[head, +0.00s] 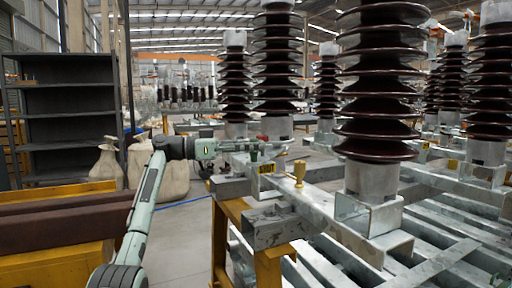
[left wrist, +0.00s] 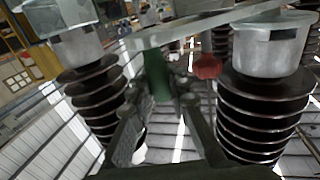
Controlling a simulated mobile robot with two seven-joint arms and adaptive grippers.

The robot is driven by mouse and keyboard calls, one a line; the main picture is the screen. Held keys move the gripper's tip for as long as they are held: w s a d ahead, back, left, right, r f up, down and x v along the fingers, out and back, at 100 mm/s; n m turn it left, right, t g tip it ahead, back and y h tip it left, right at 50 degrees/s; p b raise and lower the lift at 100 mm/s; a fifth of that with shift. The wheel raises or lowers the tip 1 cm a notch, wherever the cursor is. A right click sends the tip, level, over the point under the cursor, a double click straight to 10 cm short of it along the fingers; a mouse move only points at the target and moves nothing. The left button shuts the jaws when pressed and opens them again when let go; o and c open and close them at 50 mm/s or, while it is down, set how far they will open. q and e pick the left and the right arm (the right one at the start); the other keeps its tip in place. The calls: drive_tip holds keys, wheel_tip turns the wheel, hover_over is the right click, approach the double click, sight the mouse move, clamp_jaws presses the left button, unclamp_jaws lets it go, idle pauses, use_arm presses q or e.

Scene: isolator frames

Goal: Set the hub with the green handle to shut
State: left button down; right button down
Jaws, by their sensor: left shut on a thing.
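The green handle (head: 254,156) stands on its hub at the near end of the grey steel frame in the head view. In the left wrist view the green handle (left wrist: 157,76) rises between my fingers, under a pale metal bar. My left gripper (head: 238,147) reaches it from the left, level, and is shut on it; the left wrist view shows both fingers (left wrist: 166,102) close around it. The fingers hide part of the handle and hub, so I cannot read the hub's setting. My right gripper is in neither view.
A brass-yellow handle (head: 299,173) stands on the frame to the right, and a red knob (left wrist: 207,67) is close beside the green handle. Tall brown ribbed insulators (head: 376,88) rise behind. A yellow support (head: 234,240) carries the steel frame (head: 283,226).

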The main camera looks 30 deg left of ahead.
use_arm(q)
drive_tip(key=shift+a, duration=0.3)
drive_tip(key=c, duration=1.9)
unclamp_jaws()
drive_tip(key=shift+s, duration=0.1)
drive_tip(key=o, duration=0.5)
drive_tip(key=shift+s+a, duration=0.1)
drive_tip(key=shift+a, duration=0.1)
drive_tip(key=shift+d, duration=0.15)
drive_tip(key=v, duration=1.2)
